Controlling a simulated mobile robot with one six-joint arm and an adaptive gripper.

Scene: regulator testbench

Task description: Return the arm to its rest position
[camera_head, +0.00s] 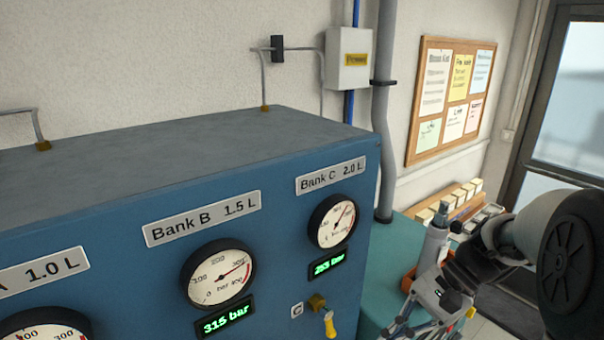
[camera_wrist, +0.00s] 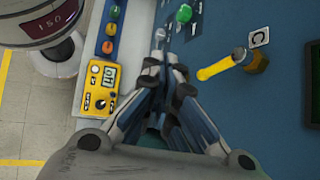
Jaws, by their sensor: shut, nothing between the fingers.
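My gripper (camera_wrist: 167,50) shows in the wrist view with its two fingers drawn together and nothing between the tips. In the head view my gripper and wrist are at the lower right, beside the right end of the blue panel cabinet (camera_head: 285,235). The yellow valve lever marked C (camera_wrist: 215,69) is to the right of the fingers in the wrist view, apart from them. The same yellow lever (camera_head: 329,324) shows at the bottom of the head view, left of my gripper. No marker of a rest position shows.
A teal bench (camera_head: 398,262) is behind my gripper. A grey pipe (camera_head: 383,130) and pinboard (camera_head: 417,95) are on the wall.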

